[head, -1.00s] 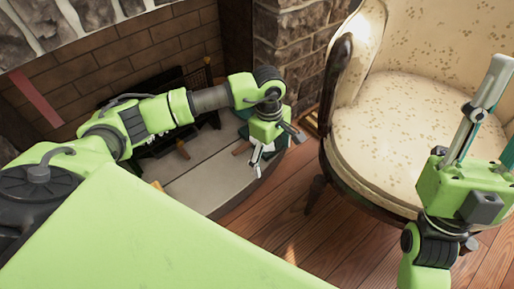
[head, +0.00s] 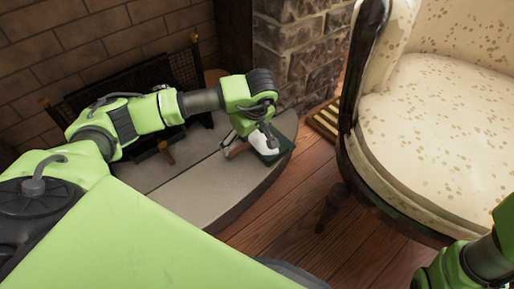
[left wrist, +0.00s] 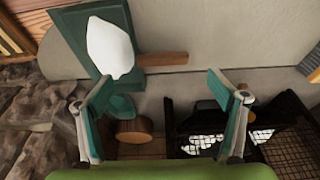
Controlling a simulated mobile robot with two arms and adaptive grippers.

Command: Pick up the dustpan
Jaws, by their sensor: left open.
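The dustpan (head: 284,148), a dark green pan with a wooden handle, lies on the hearth near its front right edge. In the left wrist view the green pan (left wrist: 76,28) is at upper left, its handle (left wrist: 165,59) pointing right. A white rounded lump (left wrist: 110,48) lies over the pan and hides part of it. My left gripper (head: 250,142) is open, close to the dustpan. In the left wrist view its two fingers (left wrist: 160,80) are spread with nothing between the tips, and the handle shows just beyond them. My right gripper is out of view.
The grey stone hearth (head: 205,182) ends in a curved edge above the wooden floor (head: 300,205). A dark fireplace grate (head: 105,82) stands behind my left arm. A cream armchair (head: 435,130) stands at right. A round wooden piece (left wrist: 133,131) shows low in the left wrist view.

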